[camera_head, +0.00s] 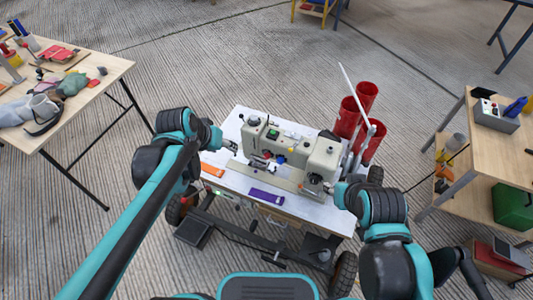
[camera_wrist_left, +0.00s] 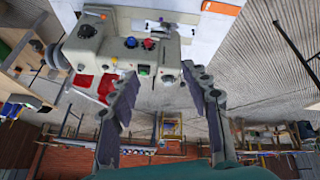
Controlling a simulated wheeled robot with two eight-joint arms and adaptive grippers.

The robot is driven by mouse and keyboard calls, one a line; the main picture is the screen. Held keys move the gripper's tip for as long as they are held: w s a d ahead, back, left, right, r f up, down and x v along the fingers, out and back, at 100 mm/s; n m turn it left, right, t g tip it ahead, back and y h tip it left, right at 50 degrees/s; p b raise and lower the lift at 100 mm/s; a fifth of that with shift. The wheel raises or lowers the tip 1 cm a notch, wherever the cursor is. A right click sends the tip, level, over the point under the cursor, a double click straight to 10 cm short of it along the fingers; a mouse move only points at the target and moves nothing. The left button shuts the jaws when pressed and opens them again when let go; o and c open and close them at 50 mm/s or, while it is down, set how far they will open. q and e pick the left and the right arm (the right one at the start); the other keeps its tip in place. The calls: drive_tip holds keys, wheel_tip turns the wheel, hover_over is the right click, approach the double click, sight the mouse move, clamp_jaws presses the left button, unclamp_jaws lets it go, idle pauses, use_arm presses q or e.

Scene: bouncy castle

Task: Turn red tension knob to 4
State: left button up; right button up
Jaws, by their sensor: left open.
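The red knob (camera_head: 268,154) is on the front of a beige sewing machine (camera_head: 294,149), next to a blue knob (camera_head: 280,158). In the left wrist view the red knob (camera_wrist_left: 148,43) is at the upper middle, right of the blue knob (camera_wrist_left: 131,42); its setting is too small to read. My left gripper (camera_head: 231,146) is at the machine's left end, apart from the red knob. In the left wrist view its fingers (camera_wrist_left: 160,74) are spread and empty. My right gripper (camera_head: 328,187) is by the machine's lower right end; its fingers are too small to judge.
The machine stands on a white wheeled table (camera_head: 224,171) with an orange strip (camera_head: 212,170) and a purple strip (camera_head: 267,195). Red cylinders (camera_head: 348,117) stand behind its right end. A cluttered wooden table (camera_head: 107,68) is left, a wooden bench (camera_head: 480,150) right.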

use_arm(q)
drive_tip(key=w+d+f+h, duration=0.1)
drive_tip(key=w+f, duration=0.2)
drive_tip(key=w, duration=0.3)
drive_tip(key=m+g+h+p, duration=0.1)
drive_tip(key=m+g+h, duration=0.1)
approach(265, 156)
drive_tip(key=shift+g+h, duration=0.6)
drive_tip(key=shift+h, duration=0.3)
drive_tip(key=x, duration=0.3)
drive_tip(key=a+b+x, duration=0.1)
drive_tip(key=x, duration=0.2)
drive_tip(key=w+f+b+x, duration=0.1)
drive_tip(key=x, duration=0.2)
drive_tip(key=shift+a+r, duration=0.1)
drive_tip(key=shift+a, duration=0.2)
drive_tip(key=shift+r, duration=0.1)
clamp_jaws()
